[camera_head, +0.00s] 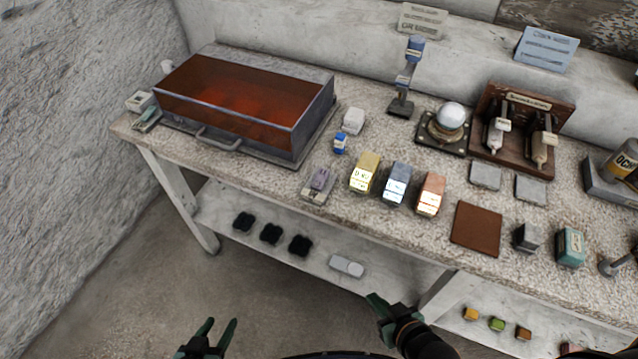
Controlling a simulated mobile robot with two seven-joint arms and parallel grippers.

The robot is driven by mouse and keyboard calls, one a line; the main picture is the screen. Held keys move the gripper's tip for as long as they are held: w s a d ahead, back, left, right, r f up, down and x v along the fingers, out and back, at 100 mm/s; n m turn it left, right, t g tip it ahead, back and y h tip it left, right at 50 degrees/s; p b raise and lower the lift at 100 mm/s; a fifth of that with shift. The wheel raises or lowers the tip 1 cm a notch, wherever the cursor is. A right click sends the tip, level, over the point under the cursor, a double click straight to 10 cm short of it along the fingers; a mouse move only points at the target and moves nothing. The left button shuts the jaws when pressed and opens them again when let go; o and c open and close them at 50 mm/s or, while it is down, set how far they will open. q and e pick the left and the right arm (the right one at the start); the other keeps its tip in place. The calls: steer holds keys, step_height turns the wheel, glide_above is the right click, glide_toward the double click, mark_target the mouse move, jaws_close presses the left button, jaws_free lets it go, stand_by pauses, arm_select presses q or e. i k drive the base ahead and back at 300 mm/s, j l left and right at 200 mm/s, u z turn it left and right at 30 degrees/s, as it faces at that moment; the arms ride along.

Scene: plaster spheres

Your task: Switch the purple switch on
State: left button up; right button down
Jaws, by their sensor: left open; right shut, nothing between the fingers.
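The purple switch (318,183) is a small purple lever unit on a pale base. It sits near the front edge of the speckled table (275,172), just right of the red-topped box. Its lever is too small to tell which way it is set. My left gripper (216,324) is open and empty at the bottom of the view, over the floor, well below and left of the switch. My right gripper (373,298) is shut and empty, in front of the table's lower shelf, below and right of the switch. Neither gripper touches anything.
A box with a red glass top (240,95) stands left of the switch. A small blue bottle (340,143) is behind it. Yellow (364,172), blue (396,183) and orange (430,193) blocks stand to its right. The floor in front is clear.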

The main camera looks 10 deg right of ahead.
mark_target(321, 177)
steer(key=k+j, duration=0.1)
steer(key=j, duration=0.35)
steer(key=k+j, duration=0.1)
steer(key=j, duration=0.4)
steer(key=k+j+z, duration=0.1)
steer(key=j, duration=0.35)
steer(key=k+j, duration=0.1)
steer(key=j, duration=0.4)
